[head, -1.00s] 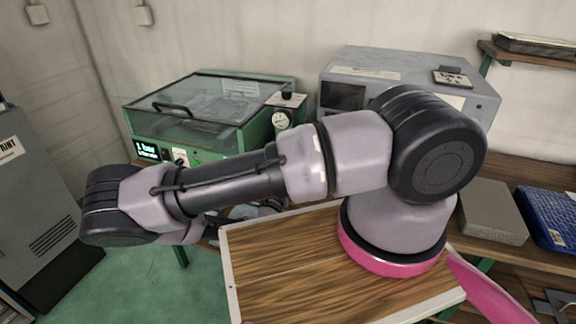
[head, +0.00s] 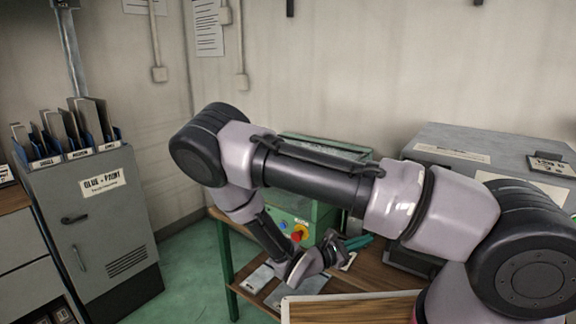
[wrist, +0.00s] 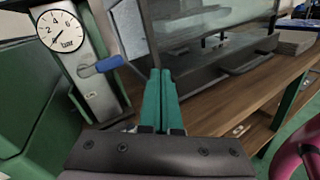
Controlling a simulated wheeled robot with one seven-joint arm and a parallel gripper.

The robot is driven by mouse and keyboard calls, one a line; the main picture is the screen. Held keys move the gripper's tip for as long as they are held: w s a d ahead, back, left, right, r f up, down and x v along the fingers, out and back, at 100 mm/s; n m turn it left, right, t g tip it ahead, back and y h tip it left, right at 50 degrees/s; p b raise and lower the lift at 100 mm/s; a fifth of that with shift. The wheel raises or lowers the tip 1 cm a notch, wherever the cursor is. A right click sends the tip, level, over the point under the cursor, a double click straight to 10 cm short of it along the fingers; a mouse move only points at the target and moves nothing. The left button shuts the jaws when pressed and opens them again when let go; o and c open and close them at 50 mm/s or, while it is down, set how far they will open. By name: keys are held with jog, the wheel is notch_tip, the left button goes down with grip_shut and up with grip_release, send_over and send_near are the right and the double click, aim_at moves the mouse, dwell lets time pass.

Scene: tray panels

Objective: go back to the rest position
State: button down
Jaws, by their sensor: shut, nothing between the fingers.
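My gripper (head: 360,242) shows in the head view below my raised elbow, over the back of the wooden bench and in front of the green machine. In the wrist view my gripper (wrist: 160,76) has its two teal fingers pressed together with nothing between them. The fingertips point toward the lower front of a grey machine (wrist: 190,75). Whether they touch anything is hard to tell, but they look clear of it. My arm bends at a high elbow and comes down to the wrist.
The green machine (head: 318,215) with a red knob stands close behind my wrist. A pressure gauge (wrist: 60,30) and blue lever (wrist: 102,66) are left of the fingers. A grey box machine (head: 480,150) stands right. A grey cabinet (head: 95,230) stands left, with open floor between.

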jog(key=s+r+m+y, duration=0.4)
jog(key=r+m+y, duration=0.2)
jog(key=r, duration=0.8)
jog(key=s+r+m+y, duration=0.4)
jog(key=r+m+y, duration=0.2)
jog(key=r+m, duration=0.4)
jog(key=s+d+r+m+y, duration=0.1)
jog(key=s+r+m+y, duration=0.3)
jog(key=r, duration=1.4)
jog(key=m+y, duration=0.2)
jog(key=m, duration=0.2)
jog(key=shift+s, duration=0.2)
